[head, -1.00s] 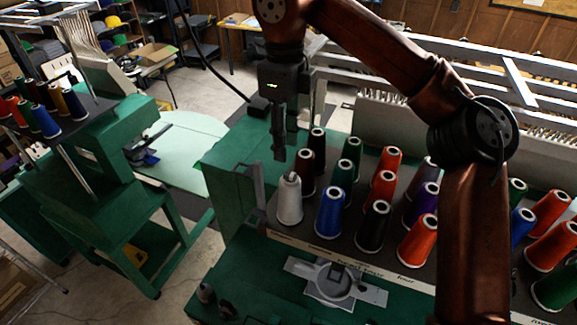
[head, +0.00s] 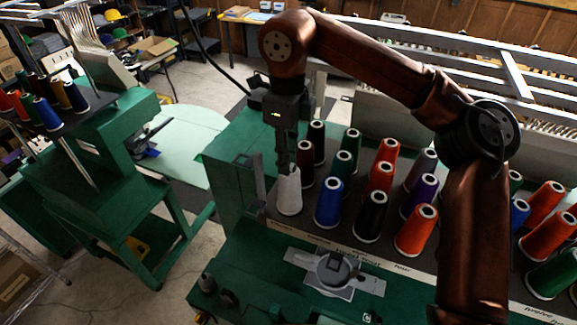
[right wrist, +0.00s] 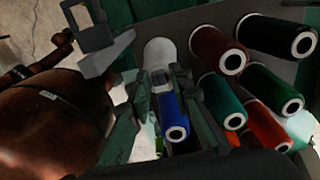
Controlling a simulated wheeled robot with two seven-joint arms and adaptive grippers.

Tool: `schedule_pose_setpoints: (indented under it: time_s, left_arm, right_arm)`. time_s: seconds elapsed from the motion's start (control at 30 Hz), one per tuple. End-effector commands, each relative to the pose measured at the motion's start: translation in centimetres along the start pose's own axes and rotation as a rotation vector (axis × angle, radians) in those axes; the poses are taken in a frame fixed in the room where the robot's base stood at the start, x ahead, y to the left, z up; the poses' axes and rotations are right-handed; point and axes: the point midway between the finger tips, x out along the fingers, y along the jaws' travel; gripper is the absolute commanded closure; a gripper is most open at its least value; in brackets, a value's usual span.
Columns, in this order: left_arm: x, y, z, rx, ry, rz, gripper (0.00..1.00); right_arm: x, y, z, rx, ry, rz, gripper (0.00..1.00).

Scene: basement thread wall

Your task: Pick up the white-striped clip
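My right gripper (head: 285,166) points down at the top of a white thread cone (head: 289,196) in the head view. In the right wrist view its two fingers (right wrist: 161,84) stand apart, with the white cone (right wrist: 158,52) just beyond their tips. A small dark grey thing (right wrist: 160,80) shows between the fingertips at the cone's top. It may be the clip, but I cannot make out white stripes or whether the fingers touch it. My left gripper is not in view.
Upright thread cones crowd the rack right of the gripper, including a blue cone (head: 328,203) and a dark brown cone (head: 305,165). A green machine post (head: 229,190) stands close on the left. A metal plate (head: 334,272) lies below in front. A white machine frame (head: 513,72) is behind.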

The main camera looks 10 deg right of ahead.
Motion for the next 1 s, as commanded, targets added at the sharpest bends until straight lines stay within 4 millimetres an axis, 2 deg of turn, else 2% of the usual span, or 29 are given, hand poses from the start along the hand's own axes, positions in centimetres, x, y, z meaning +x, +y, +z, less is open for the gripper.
schedule_pose_setpoints:
  time_s: [0.2,0.63,0.83,1.0]
  left_arm:
    - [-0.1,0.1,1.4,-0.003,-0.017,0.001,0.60]
    - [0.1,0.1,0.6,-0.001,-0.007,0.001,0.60]
    - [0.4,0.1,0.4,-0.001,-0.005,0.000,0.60]
    - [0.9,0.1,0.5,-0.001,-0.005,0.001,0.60]
  right_arm:
    - [0.0,0.0,0.0,0.000,0.000,0.000,0.97]
    - [-0.7,0.0,0.1,0.001,-0.001,-0.001,0.98]
    - [-3.5,0.2,0.1,-0.002,-0.003,-0.001,0.98]
    - [-7.2,3.4,-0.3,-0.002,-0.003,-0.006,0.98]
